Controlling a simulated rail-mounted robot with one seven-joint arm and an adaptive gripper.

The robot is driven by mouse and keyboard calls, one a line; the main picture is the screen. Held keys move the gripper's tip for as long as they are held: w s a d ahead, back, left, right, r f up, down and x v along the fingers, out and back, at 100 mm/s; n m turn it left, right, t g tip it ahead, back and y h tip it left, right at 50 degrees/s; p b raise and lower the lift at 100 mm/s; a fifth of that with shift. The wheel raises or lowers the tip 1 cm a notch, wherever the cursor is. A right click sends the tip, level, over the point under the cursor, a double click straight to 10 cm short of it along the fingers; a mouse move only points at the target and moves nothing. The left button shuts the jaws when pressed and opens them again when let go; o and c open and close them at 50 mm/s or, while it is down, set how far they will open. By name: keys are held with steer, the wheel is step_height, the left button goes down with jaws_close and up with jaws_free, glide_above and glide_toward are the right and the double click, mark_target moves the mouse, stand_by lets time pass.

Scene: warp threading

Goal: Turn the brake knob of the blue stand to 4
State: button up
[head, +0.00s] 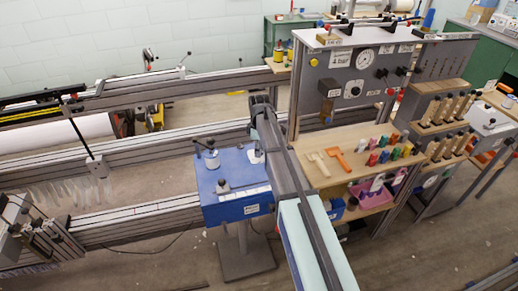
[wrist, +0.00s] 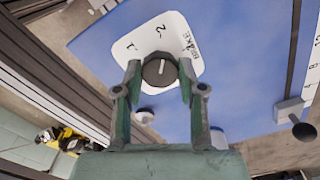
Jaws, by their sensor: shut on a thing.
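The blue stand (head: 234,208) is a blue box on a grey post, left of my arm in the head view. In the wrist view its blue top (wrist: 100,45) fills much of the picture. The brake knob (wrist: 160,76) is round and black with a white pointer line, on a white label (wrist: 135,40) reading BRAKE, with 1 and 2 visible. The line lies nearly upright in the picture, roughly in line with the 2. The other numbers are hidden. My gripper (wrist: 160,68) is shut on the knob, one finger on each side. My arm hides the knob in the head view.
A black ball-ended lever (wrist: 303,131) stands at the right in the wrist view. Upright fittings (head: 210,158) stand on the blue top. A wooden shelf (head: 322,178) with coloured pegs and a grey control panel are close right of my arm. Metal rails run left.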

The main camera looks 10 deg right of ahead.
steer(key=m, duration=0.5)
steer(key=shift+s+m, duration=0.1)
steer(key=shift+m, duration=0.2)
steer(key=m, duration=1)
steer(key=shift+m+p, duration=0.3)
steer(key=shift+m, duration=0.1)
steer(key=m, duration=0.5)
steer(key=shift+a+m, duration=0.1)
steer(key=shift+m, duration=0.3)
steer(key=o, duration=1.1)
steer(key=shift+f, duration=0.1)
steer(key=shift+o, duration=0.2)
